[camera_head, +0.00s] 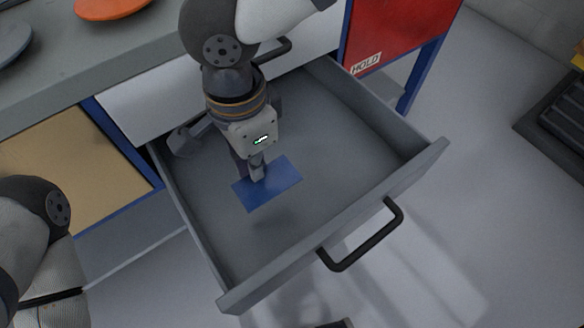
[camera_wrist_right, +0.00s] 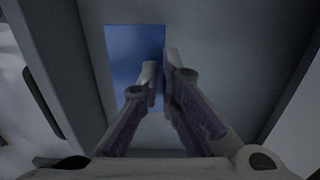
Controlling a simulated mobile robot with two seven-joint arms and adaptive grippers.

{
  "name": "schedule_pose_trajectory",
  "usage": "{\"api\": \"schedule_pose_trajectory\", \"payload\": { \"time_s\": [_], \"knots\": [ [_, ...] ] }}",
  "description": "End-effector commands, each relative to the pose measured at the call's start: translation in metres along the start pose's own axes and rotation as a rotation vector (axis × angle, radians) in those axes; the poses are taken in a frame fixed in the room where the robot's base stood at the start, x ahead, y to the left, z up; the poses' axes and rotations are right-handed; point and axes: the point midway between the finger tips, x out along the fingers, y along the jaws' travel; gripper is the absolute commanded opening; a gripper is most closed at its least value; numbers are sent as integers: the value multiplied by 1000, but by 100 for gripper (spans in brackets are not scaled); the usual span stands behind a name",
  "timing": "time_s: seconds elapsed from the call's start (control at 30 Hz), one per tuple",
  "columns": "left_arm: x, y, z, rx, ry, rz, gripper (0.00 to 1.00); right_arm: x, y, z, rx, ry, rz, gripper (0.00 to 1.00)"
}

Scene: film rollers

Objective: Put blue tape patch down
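The blue tape patch (camera_head: 280,182) is a flat blue rectangle inside the open grey drawer (camera_head: 340,128), left of the drawer's middle. A soft shadow beside it suggests it is slightly above the drawer floor. My right gripper (camera_head: 257,172) reaches down into the drawer with its fingertips at the patch. In the right wrist view the fingers (camera_wrist_right: 160,68) are close together, with the patch (camera_wrist_right: 130,55) at and behind their tips. They appear shut on its edge; the contact itself is partly hidden.
The drawer's front panel and black handle (camera_head: 372,240) face lower right. The grey worktop (camera_head: 80,60) above carries an orange round item (camera_head: 110,8). A red panel marked HOLD (camera_head: 395,35) stands at the upper right. Around the patch the drawer floor is bare.

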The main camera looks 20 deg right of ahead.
Motion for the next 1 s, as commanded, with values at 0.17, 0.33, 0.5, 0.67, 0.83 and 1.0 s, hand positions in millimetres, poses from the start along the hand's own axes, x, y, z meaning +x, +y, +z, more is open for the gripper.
{"api": "schedule_pose_trajectory", "payload": {
  "time_s": [0.17,0.33,0.5,0.67,0.83,1.0],
  "knots": [
    [12,0,-2,0,-15,0,31,38,3,-48,1,-1,5,0],
    [16,0,-3,0,-21,0,31,62,3,-68,-1,-1,2,0],
    [20,0,-4,0,-26,-1,31,78,3,-81,-3,-1,3,0],
    [27,0,-6,0,-34,-1,31,105,3,-80,-4,1,2,0],
    [26,0,-5,0,-32,-1,31,103,2,-80,-4,1,-1,0],
    [25,0,-5,0,-32,-1,31,106,2,-79,-4,1,-1,9]
  ]
}}
